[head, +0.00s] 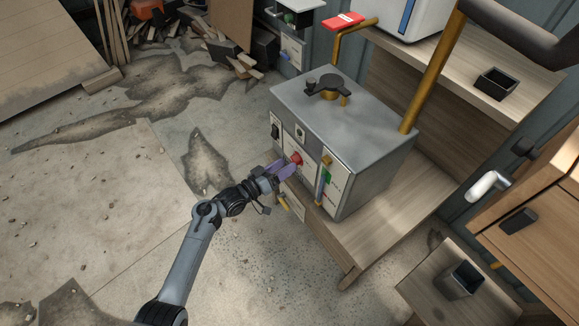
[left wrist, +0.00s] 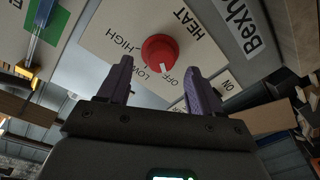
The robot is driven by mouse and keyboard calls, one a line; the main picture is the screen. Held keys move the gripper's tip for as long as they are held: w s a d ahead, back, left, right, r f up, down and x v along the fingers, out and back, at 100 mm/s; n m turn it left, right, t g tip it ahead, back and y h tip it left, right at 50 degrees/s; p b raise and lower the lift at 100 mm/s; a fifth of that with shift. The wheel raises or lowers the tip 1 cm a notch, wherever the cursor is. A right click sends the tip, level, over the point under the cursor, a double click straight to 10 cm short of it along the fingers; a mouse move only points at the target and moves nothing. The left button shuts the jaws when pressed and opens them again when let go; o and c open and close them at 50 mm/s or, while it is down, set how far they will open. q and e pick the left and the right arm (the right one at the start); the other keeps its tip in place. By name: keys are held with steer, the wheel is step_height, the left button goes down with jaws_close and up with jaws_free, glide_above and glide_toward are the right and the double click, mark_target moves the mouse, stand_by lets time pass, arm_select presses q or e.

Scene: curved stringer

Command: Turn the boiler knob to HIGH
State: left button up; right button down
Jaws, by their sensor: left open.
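The boiler (head: 345,135) is a grey metal box on a wooden bench. Its red knob (head: 296,158) sits on the front panel, and my left gripper (head: 283,169) is close in front of it. In the left wrist view the red knob (left wrist: 162,54) is on a white plate marked HEAT, OFF, LOW and HIGH, and its white pointer mark is toward OFF. My left gripper (left wrist: 160,82) is open there, with a purple finger on each side below the knob. I cannot tell whether a finger touches it. My right gripper is out of view.
A black switch (head: 275,130) and a gauge strip (head: 323,182) flank the knob on the boiler front. A yellow pipe (head: 432,70) rises behind the boiler. The wooden bench (head: 390,210) extends to the right. The concrete floor to the left is mostly open.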

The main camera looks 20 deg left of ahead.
mark_target(295, 160)
arm_select(q)
steer(key=shift+b+x, duration=0.5)
steer(key=shift+x, duration=0.9)
steer(key=c, duration=1.1)
steer(key=shift+o, duration=0.2)
